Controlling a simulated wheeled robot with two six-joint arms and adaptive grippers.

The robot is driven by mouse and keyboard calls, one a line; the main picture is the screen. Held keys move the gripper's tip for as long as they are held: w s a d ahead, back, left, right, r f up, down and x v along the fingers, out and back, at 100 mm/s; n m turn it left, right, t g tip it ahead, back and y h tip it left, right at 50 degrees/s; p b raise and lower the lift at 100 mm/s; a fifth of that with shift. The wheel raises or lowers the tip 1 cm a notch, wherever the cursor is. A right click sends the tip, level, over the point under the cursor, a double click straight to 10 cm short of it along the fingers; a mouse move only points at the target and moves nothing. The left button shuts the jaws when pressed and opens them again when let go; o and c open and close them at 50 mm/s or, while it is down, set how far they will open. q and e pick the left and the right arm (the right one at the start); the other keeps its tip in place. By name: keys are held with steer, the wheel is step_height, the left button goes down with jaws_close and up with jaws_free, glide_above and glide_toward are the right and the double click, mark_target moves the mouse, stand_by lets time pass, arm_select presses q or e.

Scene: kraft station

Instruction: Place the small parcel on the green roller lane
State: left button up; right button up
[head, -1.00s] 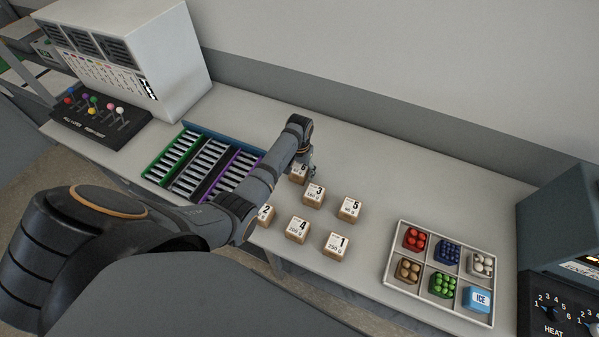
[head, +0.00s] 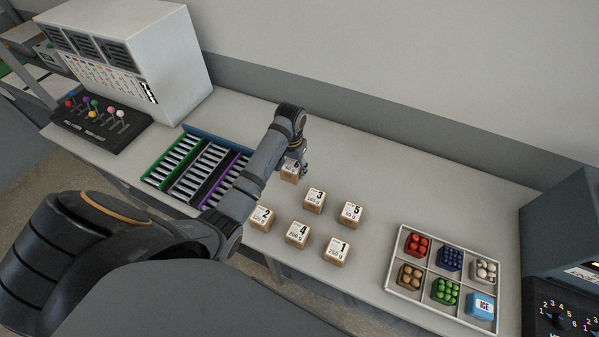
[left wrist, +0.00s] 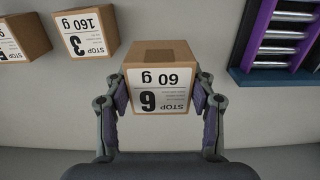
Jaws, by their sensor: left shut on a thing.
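The small parcel, a brown box labelled 6 and 60 g (left wrist: 160,85), is between the two fingers of my left gripper (left wrist: 161,98) in the left wrist view. My left gripper is shut on it. In the head view the parcel (head: 291,172) shows partly beneath my left gripper (head: 300,170); whether it touches the table cannot be told. The green roller lane (head: 172,160) is the leftmost of three roller lanes, left of the gripper. It looks empty. My right gripper is not in view.
The black lane (head: 199,171) and purple lane (head: 236,168) lie between green lane and parcel. Several other numbered parcels stand close by, including parcel 3 (head: 314,201) and parcel 2 (head: 262,217). A divided tray (head: 391,284) is at right. A lever panel (head: 99,122) stands at left.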

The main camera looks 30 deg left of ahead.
arm_select(q)
steer(key=s+a+r, duration=0.1)
steer(key=s+r, duration=0.1)
steer(key=s, duration=0.3)
steer(key=s+a+r+b, duration=0.1)
steer(key=s+a+r, duration=0.1)
steer(key=s, duration=0.3)
steer(key=shift+r, duration=0.85)
